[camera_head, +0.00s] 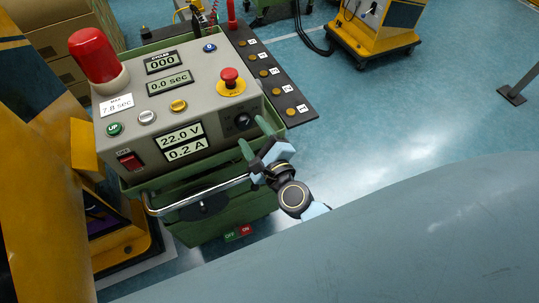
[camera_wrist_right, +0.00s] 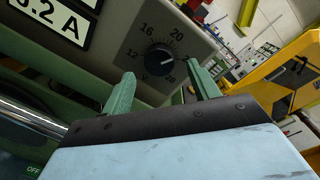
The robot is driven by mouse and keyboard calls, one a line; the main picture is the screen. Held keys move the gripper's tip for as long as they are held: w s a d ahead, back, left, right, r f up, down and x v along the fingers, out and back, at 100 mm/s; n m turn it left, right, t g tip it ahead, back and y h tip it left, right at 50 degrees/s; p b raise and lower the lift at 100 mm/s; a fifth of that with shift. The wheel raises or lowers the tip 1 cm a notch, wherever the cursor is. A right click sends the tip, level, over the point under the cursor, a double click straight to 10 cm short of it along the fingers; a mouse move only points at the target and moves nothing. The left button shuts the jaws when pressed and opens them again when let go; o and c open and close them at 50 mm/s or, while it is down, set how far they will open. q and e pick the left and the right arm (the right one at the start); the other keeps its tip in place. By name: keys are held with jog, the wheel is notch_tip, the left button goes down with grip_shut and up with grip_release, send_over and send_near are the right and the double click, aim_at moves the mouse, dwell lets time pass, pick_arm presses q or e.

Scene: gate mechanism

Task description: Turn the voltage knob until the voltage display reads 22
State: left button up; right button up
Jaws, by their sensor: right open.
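The control box (camera_head: 205,95) stands on a green cart. Its voltage display (camera_head: 179,136) reads 22.0 V, with 0.2 A on the display below. The black voltage knob (camera_head: 242,121) is at the right of the front panel. In the right wrist view the knob (camera_wrist_right: 160,60) has a white pointer aimed up and right, on a scale marked 12, 16, 20 and beyond. My right gripper (camera_head: 256,135) is open just in front of the knob, its green fingers (camera_wrist_right: 158,88) apart, one to each side below the knob, apparently not gripping it. My left gripper is out of view.
A metal handle bar (camera_head: 200,194) runs along the cart's front, close to my right gripper. A red dome lamp (camera_head: 95,56) and an emergency stop button (camera_head: 230,80) stand up from the box. Open floor is to the right.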

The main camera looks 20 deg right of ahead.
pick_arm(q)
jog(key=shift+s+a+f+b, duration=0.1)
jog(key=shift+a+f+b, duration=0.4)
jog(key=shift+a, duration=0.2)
pick_arm(e)
jog(key=s+d, duration=0.1)
jog(key=s, duration=0.9)
jog(key=shift+s+r, duration=0.2)
jog(key=shift+s, duration=0.05)
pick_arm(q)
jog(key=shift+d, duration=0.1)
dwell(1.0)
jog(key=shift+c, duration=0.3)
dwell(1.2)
